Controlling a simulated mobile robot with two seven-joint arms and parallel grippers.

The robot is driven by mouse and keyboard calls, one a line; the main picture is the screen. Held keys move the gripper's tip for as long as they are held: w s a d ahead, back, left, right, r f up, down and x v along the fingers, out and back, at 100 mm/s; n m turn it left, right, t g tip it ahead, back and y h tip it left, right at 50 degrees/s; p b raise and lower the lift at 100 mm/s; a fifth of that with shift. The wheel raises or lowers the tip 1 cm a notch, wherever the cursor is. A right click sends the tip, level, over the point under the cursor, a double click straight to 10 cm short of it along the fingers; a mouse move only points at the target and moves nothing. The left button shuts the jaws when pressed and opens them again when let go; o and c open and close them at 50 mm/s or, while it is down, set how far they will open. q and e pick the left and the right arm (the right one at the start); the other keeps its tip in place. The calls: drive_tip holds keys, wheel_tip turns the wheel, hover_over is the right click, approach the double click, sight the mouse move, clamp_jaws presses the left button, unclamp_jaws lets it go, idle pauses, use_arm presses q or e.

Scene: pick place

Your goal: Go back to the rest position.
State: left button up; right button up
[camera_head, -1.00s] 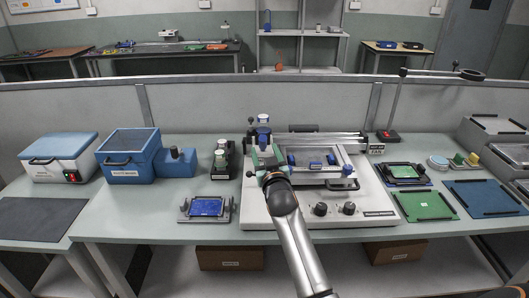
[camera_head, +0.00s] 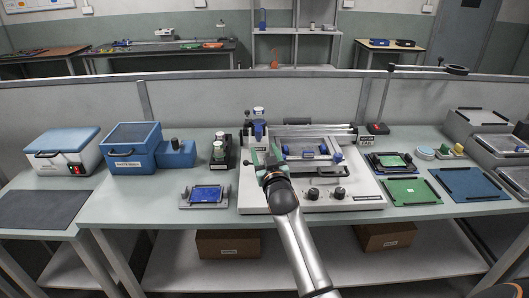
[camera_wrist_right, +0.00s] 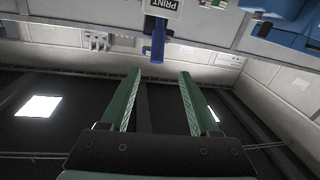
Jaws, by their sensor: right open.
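My right gripper (camera_head: 264,157) is in the head view, over the left part of the white printing machine (camera_head: 370,200). Its green fingers are apart. In the right wrist view the gripper (camera_wrist_right: 160,74) is open with nothing between its fingers. A blue post (camera_wrist_right: 158,42) with a PRINT label (camera_wrist_right: 163,5) shows beyond the fingertips there. I cannot tell its exact distance from them. My left gripper is not in view.
A blue board on a small fixture (camera_head: 207,194) lies left of the machine. A blue box (camera_head: 132,148) and a dark bottle rack (camera_head: 222,154) stand behind it. Green (camera_head: 410,191) and blue (camera_head: 468,184) mats lie to the right.

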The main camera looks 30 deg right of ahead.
drive_tip(key=s+a+f+n+g+y, duration=0.25)
drive_tip(key=s+a+f, duration=0.45)
drive_tip(key=s+f, duration=0.5)
drive_tip(key=s+a+f+n+g+y, duration=0.2)
drive_tip(key=s+a+f+y, duration=0.2)
drive_tip(key=s+a+f, duration=0.7)
drive_tip(key=s+a+f+g+y, duration=0.2)
drive_tip(key=s+f, duration=0.4)
drive_tip(key=s, duration=0.6)
drive_tip(key=shift+s+a+f+g, duration=0.15)
drive_tip(key=shift+a+f+g, duration=0.2)
drive_tip(key=shift+a+g, duration=0.15)
drive_tip(key=shift+n, duration=0.25)
